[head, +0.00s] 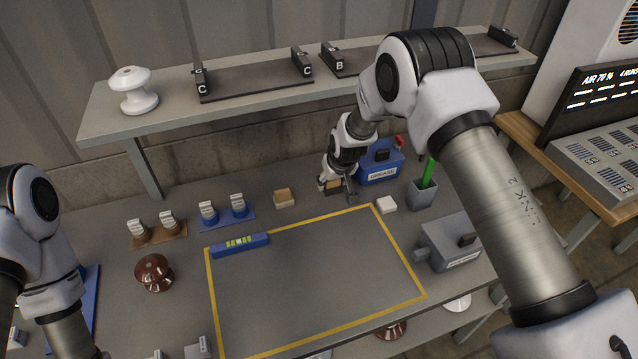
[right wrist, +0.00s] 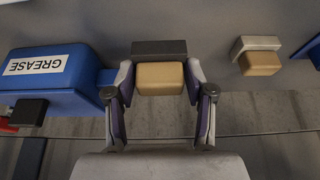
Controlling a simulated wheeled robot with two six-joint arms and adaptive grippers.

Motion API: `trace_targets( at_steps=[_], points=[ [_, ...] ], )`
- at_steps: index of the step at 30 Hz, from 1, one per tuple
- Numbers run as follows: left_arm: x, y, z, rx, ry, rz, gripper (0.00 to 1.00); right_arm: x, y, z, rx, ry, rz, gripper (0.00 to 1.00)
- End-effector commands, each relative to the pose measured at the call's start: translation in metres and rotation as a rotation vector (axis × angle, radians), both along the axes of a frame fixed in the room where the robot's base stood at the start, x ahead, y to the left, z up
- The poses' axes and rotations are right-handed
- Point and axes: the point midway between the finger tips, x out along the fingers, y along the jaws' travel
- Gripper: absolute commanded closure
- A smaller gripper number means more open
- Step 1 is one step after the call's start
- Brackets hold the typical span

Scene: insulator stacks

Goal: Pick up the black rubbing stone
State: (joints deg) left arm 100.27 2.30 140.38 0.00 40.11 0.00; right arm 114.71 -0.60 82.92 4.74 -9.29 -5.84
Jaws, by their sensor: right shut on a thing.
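The black rubbing stone (right wrist: 158,47) shows in the right wrist view as a dark slab with a tan block-shaped part on it. My right gripper (right wrist: 158,84) is shut on the tan part, one finger at each side. In the head view my right gripper (head: 340,190) is at the back of the table, left of the blue grease box (head: 381,167). The stone is mostly hidden there; I cannot tell whether it touches the table. My left arm is at the lower left of the head view, with its gripper out of the picture.
A pale and tan block (head: 284,199) stands left of my right gripper. A white block (head: 386,204) and a grey cup (head: 422,193) with a green stick stand to its right. The shelf (head: 236,101) overhangs the back. The yellow-outlined area (head: 318,275) is mostly clear.

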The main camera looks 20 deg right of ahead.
Motion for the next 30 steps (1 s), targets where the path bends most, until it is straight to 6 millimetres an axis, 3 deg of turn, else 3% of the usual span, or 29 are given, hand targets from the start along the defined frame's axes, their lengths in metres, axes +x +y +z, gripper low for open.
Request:
trace_targets(
  at_steps=[4,7,9,14,19,28,29,30],
  points=[
    [0.0,0.0,-0.013,0.0,0.0,0.0,0.6,-0.028,-0.027,0.0,0.003,0.002,-0.004,0.87],
    [0.0,0.0,-0.008,0.0,0.0,0.0,0.6,-0.047,-0.046,0.007,0.003,0.002,-0.002,0.87],
    [0.0,0.0,0.021,0.0,0.0,0.0,0.6,-0.051,-0.051,0.018,0.0,0.003,0.0,0.87],
    [0.0,0.0,0.049,0.0,-0.001,0.0,0.6,-0.063,-0.062,0.018,0.001,0.002,0.0,0.87],
    [0.0,0.0,0.051,0.0,0.0,0.0,0.6,-0.078,-0.078,0.012,0.001,0.001,-0.001,0.87],
    [0.0,0.0,0.05,0.0,0.0,0.0,0.6,-0.081,-0.081,0.011,0.0,-0.001,0.001,0.87],
    [0.0,0.0,0.05,0.0,0.0,0.0,0.6,-0.081,-0.081,0.011,0.0,-0.001,0.001,0.57],
    [0.0,0.0,0.05,0.0,0.0,0.0,0.6,-0.081,-0.081,0.011,0.0,-0.001,0.001,0.71]
  ],
)
